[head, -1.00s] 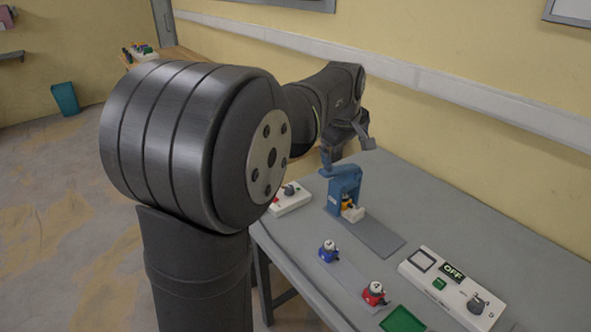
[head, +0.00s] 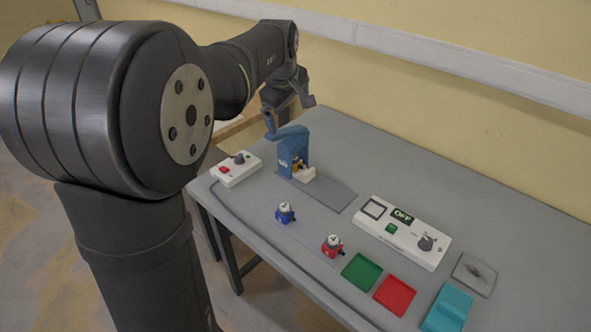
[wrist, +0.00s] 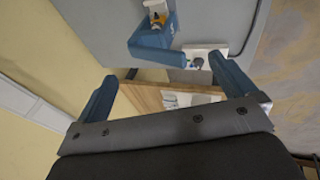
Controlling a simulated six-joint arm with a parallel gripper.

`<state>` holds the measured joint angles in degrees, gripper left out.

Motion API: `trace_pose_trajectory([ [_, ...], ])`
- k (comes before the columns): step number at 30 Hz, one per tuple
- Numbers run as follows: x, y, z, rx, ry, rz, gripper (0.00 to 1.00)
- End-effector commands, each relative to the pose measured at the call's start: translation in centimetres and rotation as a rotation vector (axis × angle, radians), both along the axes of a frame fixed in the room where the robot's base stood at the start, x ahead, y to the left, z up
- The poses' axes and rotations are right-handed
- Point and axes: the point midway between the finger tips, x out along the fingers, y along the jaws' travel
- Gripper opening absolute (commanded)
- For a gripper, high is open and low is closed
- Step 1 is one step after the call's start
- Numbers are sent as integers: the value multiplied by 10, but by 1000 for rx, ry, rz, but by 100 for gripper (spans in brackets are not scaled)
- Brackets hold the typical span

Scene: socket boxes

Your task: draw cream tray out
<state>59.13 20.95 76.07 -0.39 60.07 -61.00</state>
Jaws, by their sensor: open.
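The cream tray (head: 305,173) sits low in the front of a blue press-like fixture (head: 286,157), with a small yellow-and-dark piece (head: 297,162) on it. Part of the tray (wrist: 155,8) also shows at the top edge of the wrist view, beside the blue fixture (wrist: 155,45). My gripper (head: 288,113) is open above and behind the fixture, apart from the tray. In the wrist view my gripper (wrist: 165,72) has its two blue fingers spread wide with nothing between them. The inner part of the tray is hidden by the fixture.
A white control box (head: 236,170) stands left of the fixture; a larger OFF panel (head: 402,232) lies to the right. Blue (head: 285,213) and red (head: 332,246) knobbed pieces stand in front. Green (head: 362,272), red (head: 395,294) and teal (head: 447,308) holders lie at front right.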

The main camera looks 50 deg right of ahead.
Motion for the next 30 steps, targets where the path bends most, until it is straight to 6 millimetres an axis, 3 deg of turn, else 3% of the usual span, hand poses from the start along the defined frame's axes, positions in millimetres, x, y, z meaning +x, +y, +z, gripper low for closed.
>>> trace_pose_trajectory([
  [12,0,0,0,0,0,0,100],
  [17,-2,-7,-7,20,-2,-2,73],
  [30,-41,-101,-102,301,-140,17,73],
])
